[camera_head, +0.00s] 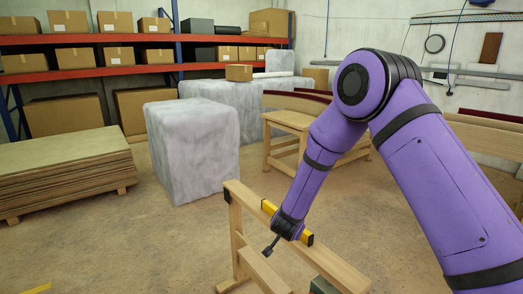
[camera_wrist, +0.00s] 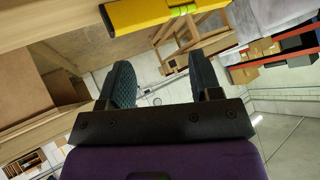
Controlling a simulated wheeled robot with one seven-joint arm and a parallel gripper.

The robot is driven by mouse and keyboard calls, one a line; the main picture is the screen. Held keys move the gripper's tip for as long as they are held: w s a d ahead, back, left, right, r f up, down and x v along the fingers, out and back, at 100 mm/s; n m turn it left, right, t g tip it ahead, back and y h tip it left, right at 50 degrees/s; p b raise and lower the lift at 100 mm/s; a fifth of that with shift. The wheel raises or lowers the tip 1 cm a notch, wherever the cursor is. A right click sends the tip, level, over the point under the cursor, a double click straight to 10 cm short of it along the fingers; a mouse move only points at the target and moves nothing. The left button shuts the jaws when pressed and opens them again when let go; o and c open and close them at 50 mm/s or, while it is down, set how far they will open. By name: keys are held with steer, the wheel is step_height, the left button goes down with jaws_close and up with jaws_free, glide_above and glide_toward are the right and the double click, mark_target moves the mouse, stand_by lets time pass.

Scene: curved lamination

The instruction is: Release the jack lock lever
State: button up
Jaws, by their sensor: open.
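I cannot make out a jack or its lock lever in either view. My gripper shows in the wrist view (camera_wrist: 163,84), its two dark, textured fingers spread apart with nothing between them. In the head view my gripper (camera_head: 270,246) is at the end of the purple arm, low over a wooden sawhorse (camera_head: 243,200), and one dark fingertip shows there. A yellow spirit level (camera_head: 268,207) with black ends lies along the sawhorse's top, partly hidden behind my wrist. The level also shows in the wrist view (camera_wrist: 150,14), with a green vial, beyond the fingertips.
A dark green object (camera_head: 322,287) is cut off at the bottom edge of the head view. Wrapped grey blocks (camera_head: 190,145), a wooden table (camera_head: 290,122) and a plywood stack (camera_head: 65,170) stand behind. Bare floor (camera_head: 165,235) lies left of the sawhorse.

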steer(key=s+d+r+n+y, duration=0.1)
steer(key=s+d+r, duration=0.25)
steer(key=r, duration=0.55)
steer(key=s+d+r+n+g+y, duration=0.15)
steer(key=s+r, duration=0.25)
steer(key=r, duration=0.6)
steer(key=s+d+r+n+t+y, duration=0.1)
steer(key=s+d+r+n+y, duration=0.15)
steer(key=r, duration=0.65)
steer(key=s+d+r+g+h, duration=0.1)
steer(key=s+d, duration=0.3)
steer(key=s, duration=0.6)
steer(key=s+d+r+n+g+h, duration=0.1)
steer(key=s+d+r, duration=0.3)
steer(key=s, duration=0.6)
steer(key=s+d+r+g+h, duration=0.1)
steer(key=s+d+r, duration=0.2)
steer(key=s, duration=0.8)
steer(key=d, duration=0.2)
steer(key=shift+d+r+g, duration=0.15)
steer(key=shift+d+g, duration=0.2)
steer(key=shift+d, duration=0.05)
